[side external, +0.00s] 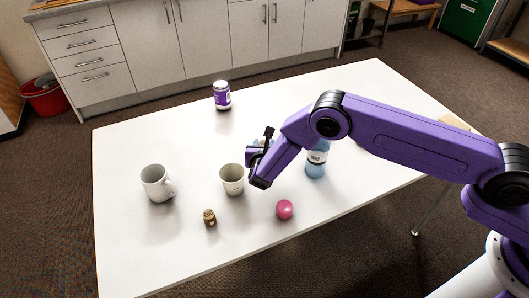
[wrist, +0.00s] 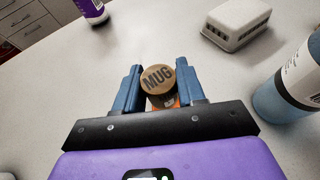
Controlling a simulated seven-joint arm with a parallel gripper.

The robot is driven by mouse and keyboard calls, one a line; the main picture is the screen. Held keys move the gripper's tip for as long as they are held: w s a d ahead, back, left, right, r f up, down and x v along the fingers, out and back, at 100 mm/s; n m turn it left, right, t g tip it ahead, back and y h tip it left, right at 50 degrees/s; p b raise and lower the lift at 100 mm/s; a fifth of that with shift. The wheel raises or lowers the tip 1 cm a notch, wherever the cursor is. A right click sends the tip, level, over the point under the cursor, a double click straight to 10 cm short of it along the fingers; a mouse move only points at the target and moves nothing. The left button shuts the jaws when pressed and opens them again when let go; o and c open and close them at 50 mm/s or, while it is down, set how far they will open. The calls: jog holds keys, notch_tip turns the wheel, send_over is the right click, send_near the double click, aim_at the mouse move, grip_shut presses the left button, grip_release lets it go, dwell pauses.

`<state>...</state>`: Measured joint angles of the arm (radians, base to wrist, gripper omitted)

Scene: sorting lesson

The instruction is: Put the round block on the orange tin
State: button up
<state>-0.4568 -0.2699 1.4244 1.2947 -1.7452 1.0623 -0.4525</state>
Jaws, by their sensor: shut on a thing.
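The round block (wrist: 158,79) is a wooden disc with "MUG" written on its top. In the wrist view it sits between the blue fingers of my gripper (wrist: 155,85), which is shut on it. A patch of orange, likely the orange tin (wrist: 169,103), shows just below the block's near edge. I cannot tell whether the block touches it. In the side view my gripper (side external: 258,168) is over the middle of the table, and the block and the tin are hidden there.
A blue bottle (side external: 317,160) stands right of my gripper. A purple tin (side external: 222,96) stands behind. A pale box (wrist: 241,24) shows in the wrist view.

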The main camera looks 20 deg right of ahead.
jog(key=shift+f, duration=1.45)
jog(key=shift+f, duration=0.15)
jog(key=o, duration=1)
jog(key=shift+s+r, duration=0.1)
jog(key=shift+r, duration=0.15)
jog(key=v, duration=1.1)
jog(key=shift+s+a+r, duration=0.15)
jog(key=shift+s+r, duration=0.05)
jog(key=shift+s, duration=0.15)
